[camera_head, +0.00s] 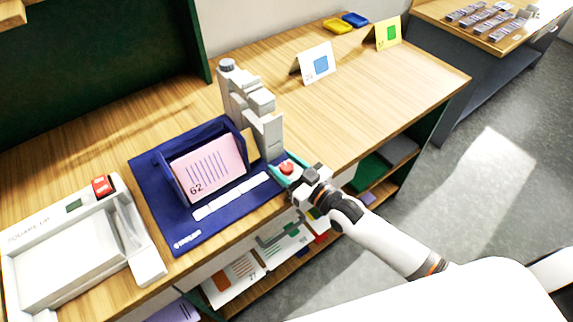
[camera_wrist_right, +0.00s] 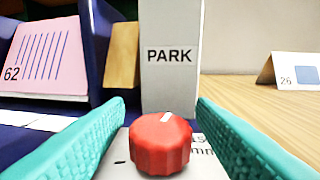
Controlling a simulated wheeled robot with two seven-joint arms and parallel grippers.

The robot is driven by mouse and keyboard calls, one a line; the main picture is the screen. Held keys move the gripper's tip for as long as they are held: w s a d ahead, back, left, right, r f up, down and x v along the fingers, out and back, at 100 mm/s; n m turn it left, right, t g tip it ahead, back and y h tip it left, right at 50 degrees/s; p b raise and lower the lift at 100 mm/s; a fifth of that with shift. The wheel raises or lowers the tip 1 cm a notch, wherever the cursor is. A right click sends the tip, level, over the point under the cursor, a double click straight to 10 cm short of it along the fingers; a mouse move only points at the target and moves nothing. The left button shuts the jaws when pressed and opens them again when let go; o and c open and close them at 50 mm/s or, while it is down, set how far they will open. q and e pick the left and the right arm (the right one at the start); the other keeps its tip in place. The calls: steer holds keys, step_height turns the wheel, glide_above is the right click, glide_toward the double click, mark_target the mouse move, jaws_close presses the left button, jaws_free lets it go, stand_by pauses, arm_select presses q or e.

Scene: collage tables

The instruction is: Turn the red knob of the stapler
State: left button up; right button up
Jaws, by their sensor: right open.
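The stapler is a tall grey machine (camera_head: 252,105) at the table's front part, beside the blue holder. Its red knob (camera_head: 287,168) sits low at its front, and it shows large in the right wrist view (camera_wrist_right: 160,142) with a white pointer mark on top. My right gripper (camera_head: 289,172) is open, with one teal finger on each side of the knob; in the right wrist view the fingers appear apart from it. A grey block marked PARK (camera_wrist_right: 170,56) stands behind the knob. My left gripper is not in view.
A blue holder (camera_head: 163,178) with a pink card stack marked 62 (camera_head: 208,168) stands left of the stapler. A white square-up machine (camera_head: 75,250) is at the left. Folded cards (camera_head: 318,62) stand farther back. Table surface right of the stapler is clear.

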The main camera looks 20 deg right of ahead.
steer(key=c, duration=1)
steer(key=shift+o, duration=0.2)
steer(key=shift+r+m+t+h+p, duration=0.4)
steer(key=shift+m+h+p, duration=0.35)
steer(key=shift+p, duration=0.25)
steer(key=shift+f+m+t+h+p, duration=0.1)
steer(key=shift+m+t+h+p, duration=0.45)
steer(key=shift+h, duration=0.7)
steer(key=shift+f+m+h, duration=0.1)
steer(key=shift+m+h, duration=0.2)
steer(key=o, duration=1)
steer(key=shift+f, duration=0.1)
steer(key=shift+c, duration=0.2)
steer(key=shift+s+f, duration=0.1)
steer(key=shift+s, duration=0.05)
